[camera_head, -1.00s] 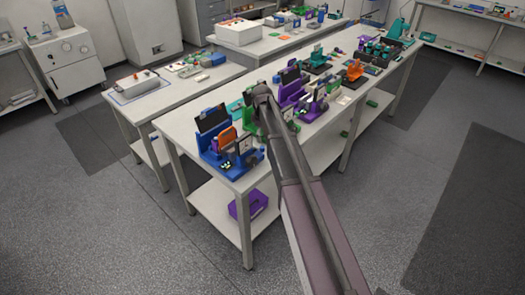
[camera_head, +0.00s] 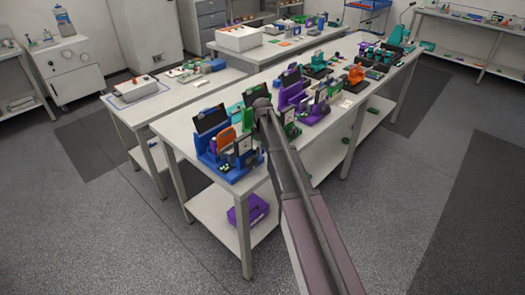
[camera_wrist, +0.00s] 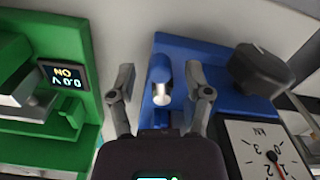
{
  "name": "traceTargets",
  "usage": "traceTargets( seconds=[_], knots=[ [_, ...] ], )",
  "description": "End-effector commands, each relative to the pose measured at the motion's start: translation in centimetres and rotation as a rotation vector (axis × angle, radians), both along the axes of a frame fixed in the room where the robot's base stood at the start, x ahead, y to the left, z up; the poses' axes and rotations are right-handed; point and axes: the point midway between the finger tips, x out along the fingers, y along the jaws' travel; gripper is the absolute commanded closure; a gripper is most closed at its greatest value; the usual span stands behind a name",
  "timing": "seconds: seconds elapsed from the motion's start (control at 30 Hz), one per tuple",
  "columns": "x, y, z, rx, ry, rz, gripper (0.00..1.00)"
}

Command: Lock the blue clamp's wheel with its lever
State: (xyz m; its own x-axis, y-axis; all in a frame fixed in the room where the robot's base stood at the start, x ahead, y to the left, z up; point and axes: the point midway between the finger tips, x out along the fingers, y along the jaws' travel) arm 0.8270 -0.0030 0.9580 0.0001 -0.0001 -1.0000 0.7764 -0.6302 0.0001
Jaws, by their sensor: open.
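The blue clamp (camera_head: 232,171) stands at the near end of the long table; its blue base (camera_wrist: 230,108) fills the middle of the wrist view. A dark knob-like wheel (camera_wrist: 263,70) sits at its right, beside a dial gauge (camera_wrist: 262,150). A short blue lever-like post with a silver end (camera_wrist: 161,80) stands left of the wheel. My gripper (camera_wrist: 159,92) is open, with one finger on each side of that post. I cannot tell whether either finger touches it. In the head view my arm hides the gripper's fingers.
A green device with a lit display (camera_wrist: 62,76) stands close to the left of my gripper. Purple and orange devices (camera_head: 355,74) line the long table behind. A purple bin (camera_head: 248,210) sits on the lower shelf. The floor around the table's front is clear.

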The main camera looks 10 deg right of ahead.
Motion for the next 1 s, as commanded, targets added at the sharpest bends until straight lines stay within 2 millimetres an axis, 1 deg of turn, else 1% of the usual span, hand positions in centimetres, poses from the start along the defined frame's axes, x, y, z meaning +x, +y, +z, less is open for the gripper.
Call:
traceTargets(
  seconds=[0.33,0.37,0.4,0.47,0.5,0.53,0.57,0.8,1.0],
  knots=[
    [0.00,-0.02,-0.06,0.000,0.000,0.000,0.36],
    [0.00,-0.02,-0.06,0.000,0.000,0.000,0.45],
    [0.00,-0.02,-0.06,0.000,0.000,0.000,0.56],
    [0.00,-0.03,-0.06,0.000,0.000,0.000,0.74],
    [0.00,-0.03,-0.06,0.000,0.000,0.000,0.86],
    [0.00,-0.03,-0.06,0.000,0.000,0.000,0.95],
    [0.00,-0.03,-0.07,0.000,0.000,0.000,1.00],
    [-0.05,0.02,-0.07,0.000,0.000,-0.008,1.00],
    [-0.36,0.28,-0.07,0.000,0.000,-0.086,1.00]
  ],
)
